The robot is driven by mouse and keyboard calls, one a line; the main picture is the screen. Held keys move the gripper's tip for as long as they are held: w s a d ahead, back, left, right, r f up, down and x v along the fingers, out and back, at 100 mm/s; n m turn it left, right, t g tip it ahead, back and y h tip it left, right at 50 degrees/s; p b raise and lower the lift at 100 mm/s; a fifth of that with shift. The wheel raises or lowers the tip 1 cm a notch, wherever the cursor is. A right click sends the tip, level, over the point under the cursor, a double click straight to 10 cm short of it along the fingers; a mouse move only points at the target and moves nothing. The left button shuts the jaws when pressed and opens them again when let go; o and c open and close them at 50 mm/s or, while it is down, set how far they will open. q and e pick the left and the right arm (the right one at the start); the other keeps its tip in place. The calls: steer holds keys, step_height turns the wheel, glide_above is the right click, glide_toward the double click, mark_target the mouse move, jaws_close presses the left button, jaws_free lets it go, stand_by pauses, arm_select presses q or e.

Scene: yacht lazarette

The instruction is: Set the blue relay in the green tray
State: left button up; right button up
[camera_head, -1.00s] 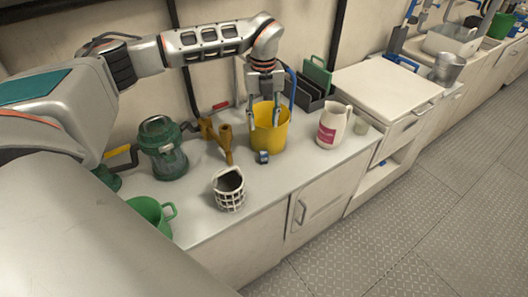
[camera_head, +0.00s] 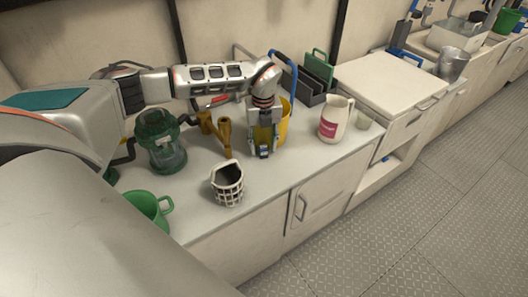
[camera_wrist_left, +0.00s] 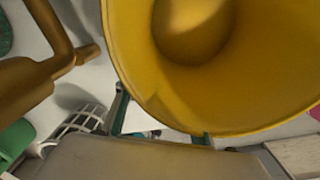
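The blue relay (camera_head: 264,153) is a small dark-blue block on the light counter, in front of the yellow bucket (camera_head: 285,122). My left gripper (camera_head: 264,151) points down in front of the bucket, its fingers apart on either side of the relay. In the left wrist view the fingers (camera_wrist_left: 163,128) are spread, with a small part of the relay between them; the palm hides most of it. A green upright piece with a handle (camera_head: 321,65) stands in the dark rack; I cannot tell whether it is the green tray. My right gripper is not in view.
A white basket (camera_head: 228,185), green mug (camera_head: 150,208), green lantern (camera_head: 162,145) and brown fitting (camera_head: 224,135) stand left of the gripper. A white jug (camera_head: 334,120) and the dark rack (camera_head: 309,92) are to the right. The counter's front right is clear.

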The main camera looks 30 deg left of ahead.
arm_select(q)
steer(key=shift+f, duration=0.85)
jaws_close()
steer(key=shift+r, duration=0.1)
